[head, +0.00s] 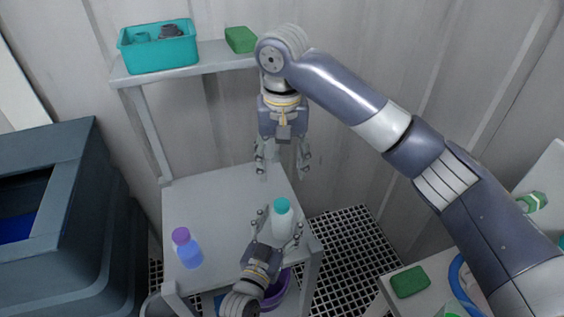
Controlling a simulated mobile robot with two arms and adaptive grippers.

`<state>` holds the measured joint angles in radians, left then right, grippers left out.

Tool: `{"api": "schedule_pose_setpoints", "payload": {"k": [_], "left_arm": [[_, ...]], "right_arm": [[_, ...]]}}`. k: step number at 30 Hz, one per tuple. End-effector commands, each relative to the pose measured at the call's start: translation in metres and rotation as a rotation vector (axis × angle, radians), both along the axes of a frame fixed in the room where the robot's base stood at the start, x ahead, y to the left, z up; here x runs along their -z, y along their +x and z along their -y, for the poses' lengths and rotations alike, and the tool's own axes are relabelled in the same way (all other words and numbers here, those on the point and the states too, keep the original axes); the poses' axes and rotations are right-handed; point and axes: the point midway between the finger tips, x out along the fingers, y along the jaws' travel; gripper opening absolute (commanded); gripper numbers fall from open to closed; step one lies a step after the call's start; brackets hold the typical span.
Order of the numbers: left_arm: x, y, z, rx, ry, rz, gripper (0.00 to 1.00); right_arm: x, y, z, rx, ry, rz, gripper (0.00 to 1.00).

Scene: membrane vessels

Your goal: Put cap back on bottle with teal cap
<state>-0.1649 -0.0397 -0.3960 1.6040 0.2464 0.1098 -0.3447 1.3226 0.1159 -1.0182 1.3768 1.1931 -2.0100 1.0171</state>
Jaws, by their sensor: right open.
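A translucent white bottle (284,222) stands upright near the right edge of the grey shelf top. The teal cap (282,205) is on the bottle's mouth; I cannot tell how tightly it sits. My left gripper (279,224) reaches in from the front with one finger on each side of the bottle and appears shut on its body. My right gripper (283,163) is open and empty. It points down, behind the bottle and above its cap, apart from it.
A blue bottle with a purple cap (188,252) stands at the left front of the grey shelf top (225,205). A teal bin (158,48) and a green sponge (240,39) are on the upper shelf. Another green sponge (410,281) lies at lower right. The shelf's middle is clear.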

Motion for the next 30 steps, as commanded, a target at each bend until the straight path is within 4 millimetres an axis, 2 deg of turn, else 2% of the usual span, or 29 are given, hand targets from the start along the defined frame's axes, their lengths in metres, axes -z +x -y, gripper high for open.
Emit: {"api": "schedule_pose_setpoints", "payload": {"k": [7, 11, 24, 30], "left_arm": [[0.0, -0.001, 0.0, 0.0, 0.0, 0.0, 0.69], [0.001, -0.012, -0.005, 0.0, 0.0, -0.001, 0.69], [0.001, -0.091, -0.034, 0.001, 0.001, -0.003, 0.69], [0.0, -0.11, -0.041, 0.0, 0.0, -0.001, 0.69]], "right_arm": [[0.0, 0.0, 0.0, 0.0, 0.0, 0.0, 0.55], [0.0, 0.0, 0.0, -0.001, 0.0, 0.0, 0.55], [0.0, 0.0, 0.0, 0.0, 0.0, 0.0, 0.55], [0.0, 0.0, 0.0, 0.0, 0.0, 0.0, 0.55]]}}
